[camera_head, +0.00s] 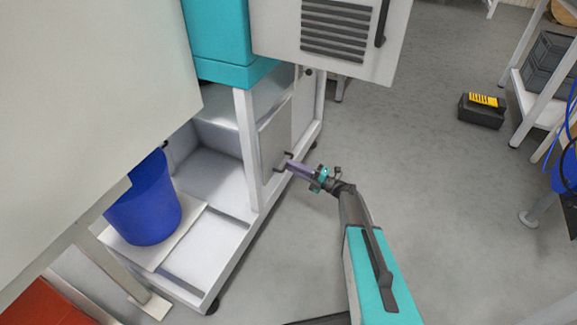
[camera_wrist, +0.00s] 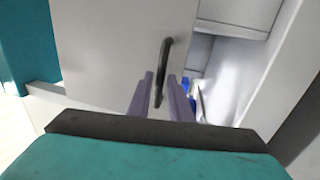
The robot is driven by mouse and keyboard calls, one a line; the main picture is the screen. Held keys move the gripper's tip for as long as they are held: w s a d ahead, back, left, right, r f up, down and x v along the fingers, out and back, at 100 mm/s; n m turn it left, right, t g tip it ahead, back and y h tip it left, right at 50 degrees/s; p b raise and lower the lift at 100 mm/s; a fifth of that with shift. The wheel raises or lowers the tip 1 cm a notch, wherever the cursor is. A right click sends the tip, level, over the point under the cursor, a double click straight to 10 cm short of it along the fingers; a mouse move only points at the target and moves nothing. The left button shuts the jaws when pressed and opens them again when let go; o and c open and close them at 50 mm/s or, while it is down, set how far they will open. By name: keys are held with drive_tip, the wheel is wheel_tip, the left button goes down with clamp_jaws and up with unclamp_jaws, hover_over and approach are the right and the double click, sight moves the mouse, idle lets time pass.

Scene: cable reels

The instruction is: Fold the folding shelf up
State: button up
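A flat grey panel (camera_head: 275,138) with a dark bar handle (camera_head: 284,160) stands upright in the side of the white-framed machine in the head view. I take it to be the folding shelf. In the wrist view the panel (camera_wrist: 110,45) fills the upper middle, and its curved black handle (camera_wrist: 166,55) runs down between my two purple fingers. My gripper (camera_head: 290,166) is at the handle. In the wrist view my gripper (camera_wrist: 160,82) looks open, with a finger on either side of the handle and small gaps showing. Contact cannot be told.
A blue bucket (camera_head: 143,205) stands on a white board in the frame's lower bay. A vented cabinet door (camera_head: 335,40) overhangs above the panel. A black case with a yellow label (camera_head: 482,110) lies on the floor at right. The grey floor between is clear.

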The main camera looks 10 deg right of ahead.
drive_tip(key=shift+x, duration=1.2)
